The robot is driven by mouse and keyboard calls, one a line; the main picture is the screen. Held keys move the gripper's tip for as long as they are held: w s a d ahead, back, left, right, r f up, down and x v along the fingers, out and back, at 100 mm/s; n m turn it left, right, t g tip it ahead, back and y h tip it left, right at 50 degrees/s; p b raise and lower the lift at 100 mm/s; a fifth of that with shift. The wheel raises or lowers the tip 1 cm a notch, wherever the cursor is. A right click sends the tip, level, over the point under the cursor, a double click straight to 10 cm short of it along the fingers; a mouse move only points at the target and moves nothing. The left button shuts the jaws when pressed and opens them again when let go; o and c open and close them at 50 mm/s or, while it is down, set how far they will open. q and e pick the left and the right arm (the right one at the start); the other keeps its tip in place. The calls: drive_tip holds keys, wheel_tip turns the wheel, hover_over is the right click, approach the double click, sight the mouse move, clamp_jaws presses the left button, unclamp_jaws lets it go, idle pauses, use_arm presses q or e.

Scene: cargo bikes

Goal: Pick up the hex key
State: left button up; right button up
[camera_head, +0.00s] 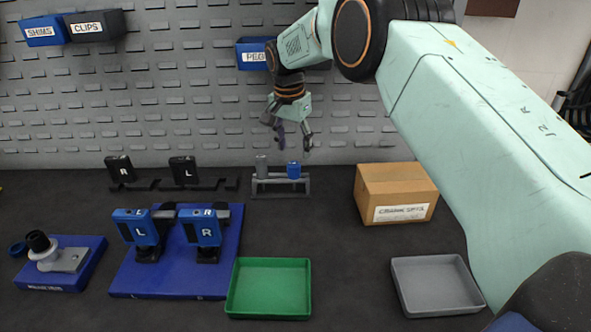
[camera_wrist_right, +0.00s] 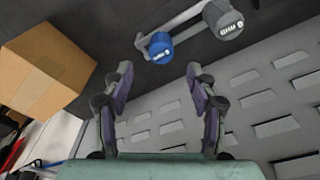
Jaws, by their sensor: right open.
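A small grey rack (camera_head: 281,188) stands on the dark bench near the back wall. It holds a grey cylinder (camera_head: 262,166) and a blue cylinder (camera_head: 294,170) with white marks. The wrist view shows both from above, the blue one (camera_wrist_right: 160,48) and the grey one (camera_wrist_right: 224,20). No hex key shape can be made out; I cannot tell whether either cylinder is its handle. My right gripper (camera_head: 294,142) is open and empty, just above the rack. In the wrist view its fingers (camera_wrist_right: 160,80) are spread, with the blue cylinder beyond the gap. My left gripper is not in view.
A cardboard box (camera_head: 372,197) stands right of the rack. A green tray (camera_head: 269,314) and a grey tray (camera_head: 437,311) lie nearer. A blue board (camera_head: 180,280) with L and R fixtures is at left. The slotted wall (camera_head: 190,110) rises behind the gripper.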

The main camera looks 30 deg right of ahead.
sight(293, 164)
drive_tip(key=shift+d+f, duration=0.1)
drive_tip(key=shift+f, duration=0.5)
drive_tip(key=shift+w+f, duration=0.1)
drive_tip(key=shift+f, duration=0.25)
wheel_tip(293, 164, down, 4)
drive_tip(key=shift+f, duration=0.1)
drive_tip(key=shift+d, duration=0.1)
drive_tip(key=shift+w+a+f, duration=0.1)
drive_tip(key=shift+w+a, duration=0.05)
drive_tip(key=shift+a, duration=0.1)
drive_tip(key=c, duration=0.3)
drive_tip(key=shift+s+d, duration=0.2)
drive_tip(key=c, duration=0.6)
drive_tip(key=shift+w+a, duration=0.1)
drive_tip(key=shift+a, duration=0.1)
clamp_jaws()
